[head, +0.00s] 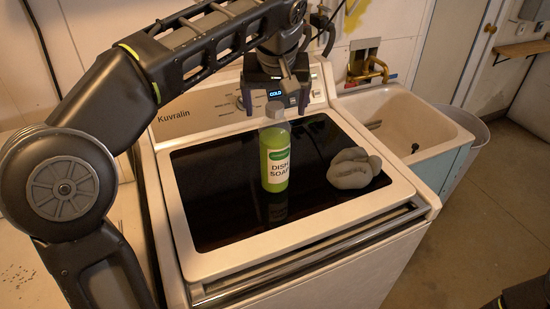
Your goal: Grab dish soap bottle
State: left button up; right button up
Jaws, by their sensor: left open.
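The dish soap bottle (275,165) is green with a grey cap and a white label. It stands upright on the dark glass lid of the washing machine, near the lid's middle. My left gripper (275,103) is open and points down just behind and above the bottle's cap in the picture. The bottle's top overlaps the gripper in this view, so I cannot tell the exact gap between them. My right gripper does not show; only a dark part of mine is at the lower right corner.
A grey lumpy object (353,169) lies on the lid (215,185) to the right of the bottle. A utility sink (409,118) with a brass faucet (369,70) stands right of the washer (330,262). A grey bin (474,130) is beyond it. The lid's left part is clear.

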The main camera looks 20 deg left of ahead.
aim_at(275, 150)
pick_arm(q)
jog(key=shift+r, duration=0.1)
jog(key=shift+p+x, duration=0.65)
jog(key=shift+x, duration=2)
jog(key=shift+r, duration=0.15)
grip_shut()
